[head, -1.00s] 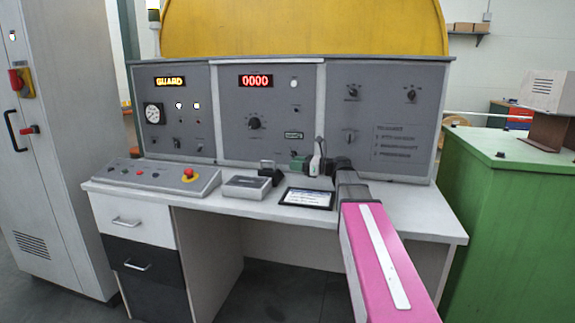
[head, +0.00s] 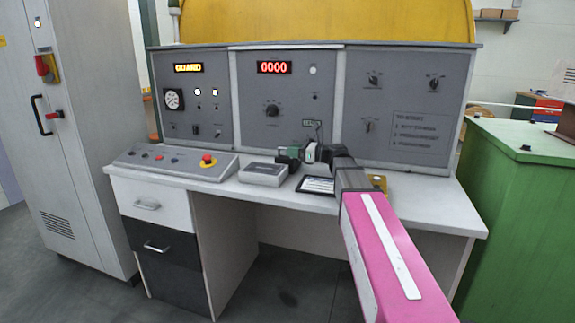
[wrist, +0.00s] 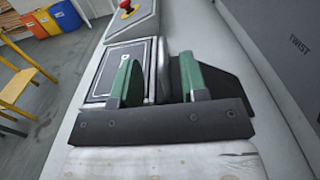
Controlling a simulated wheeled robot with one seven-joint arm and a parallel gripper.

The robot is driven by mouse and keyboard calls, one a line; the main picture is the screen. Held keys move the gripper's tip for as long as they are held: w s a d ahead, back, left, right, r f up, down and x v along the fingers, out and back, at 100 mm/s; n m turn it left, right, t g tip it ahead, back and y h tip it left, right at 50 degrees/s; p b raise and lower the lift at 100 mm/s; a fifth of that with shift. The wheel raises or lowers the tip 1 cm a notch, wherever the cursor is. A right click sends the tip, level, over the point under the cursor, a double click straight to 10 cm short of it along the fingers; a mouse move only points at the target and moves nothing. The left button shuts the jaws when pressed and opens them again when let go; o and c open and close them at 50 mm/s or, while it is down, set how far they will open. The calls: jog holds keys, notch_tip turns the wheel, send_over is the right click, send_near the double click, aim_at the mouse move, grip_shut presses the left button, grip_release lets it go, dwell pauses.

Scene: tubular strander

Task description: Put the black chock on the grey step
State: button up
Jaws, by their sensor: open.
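The black chock (wrist: 229,82) lies on the desk in the wrist view, to the right of the grey step and partly hidden behind my right green finger. The grey step (head: 263,173) is a low, flat box on the white desk in the head view; it also shows in the wrist view (wrist: 106,75), partly behind my left finger. My gripper (head: 302,153) is open, with its green fingers apart; it also shows in the wrist view (wrist: 157,82). In the head view the gripper mostly hides the chock. I cannot tell whether a finger touches it.
A black-framed tablet (head: 316,185) lies on the desk (head: 440,207) right of the step. A sloped button box (head: 175,163) with a red stop button stands to the left. The grey control panel (head: 285,100) rises behind. A small yellow item (head: 379,183) sits beside my arm.

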jog(key=x, duration=0.4)
jog(key=shift+w+d, duration=0.1)
grip_shut()
dwell(1.3)
